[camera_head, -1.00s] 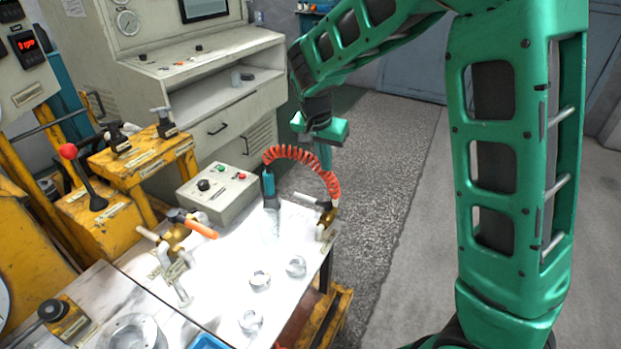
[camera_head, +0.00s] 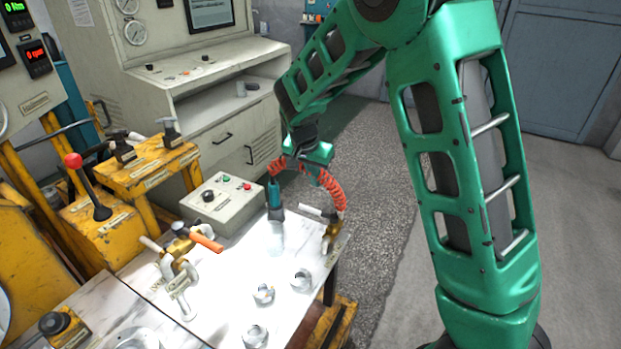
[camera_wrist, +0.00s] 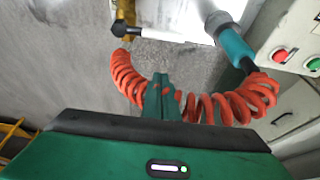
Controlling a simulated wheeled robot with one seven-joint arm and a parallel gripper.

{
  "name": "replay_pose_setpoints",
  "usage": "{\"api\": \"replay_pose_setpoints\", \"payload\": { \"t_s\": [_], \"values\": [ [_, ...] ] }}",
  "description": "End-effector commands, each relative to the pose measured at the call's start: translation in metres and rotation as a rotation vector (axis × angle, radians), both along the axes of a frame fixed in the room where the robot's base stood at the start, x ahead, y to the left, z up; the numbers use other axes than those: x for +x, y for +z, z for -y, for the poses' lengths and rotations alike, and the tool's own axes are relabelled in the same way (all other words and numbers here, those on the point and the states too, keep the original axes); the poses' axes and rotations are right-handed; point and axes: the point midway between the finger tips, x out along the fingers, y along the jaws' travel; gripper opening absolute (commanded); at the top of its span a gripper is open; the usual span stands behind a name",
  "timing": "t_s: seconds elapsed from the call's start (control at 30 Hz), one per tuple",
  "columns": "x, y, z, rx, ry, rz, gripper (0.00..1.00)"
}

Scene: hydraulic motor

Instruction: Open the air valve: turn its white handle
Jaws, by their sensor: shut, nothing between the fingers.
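The air valve (camera_head: 331,236) is a brass fitting at the right edge of the white workbench, with a white handle (camera_head: 312,211) pointing left. The red coiled hose (camera_head: 333,190) arches from the valve to a teal tool (camera_head: 274,192). In the wrist view the brass valve (camera_wrist: 125,14) is at the top, left of centre, with a dark-ended lever beside it. My gripper (camera_head: 312,165) is above the bench's far right edge, by the top of the hose arch and apart from the handle. In the wrist view its green fingers (camera_wrist: 161,84) are together and empty, overlapping the coils.
A control box (camera_head: 223,203) with coloured buttons stands at the bench's far edge. A brass clamp fitting (camera_head: 182,246) with an orange handle and several metal rings (camera_head: 263,294) are on the bench. Open floor (camera_head: 385,170) lies to the right.

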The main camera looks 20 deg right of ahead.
Motion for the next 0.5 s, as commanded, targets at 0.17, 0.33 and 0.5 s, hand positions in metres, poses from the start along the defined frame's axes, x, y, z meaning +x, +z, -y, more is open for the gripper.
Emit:
{"api": "replay_pose_setpoints", "payload": {
  "t_s": [0.17, 0.33, 0.5],
  "values": [
    [0.007, -0.034, 0.009, -0.001, 0.000, -0.004, 0.00],
    [0.014, -0.061, 0.016, 0.000, 0.000, -0.003, 0.00],
    [-0.004, -0.062, -0.004, 0.001, 0.003, -0.001, 0.00]
  ]
}}
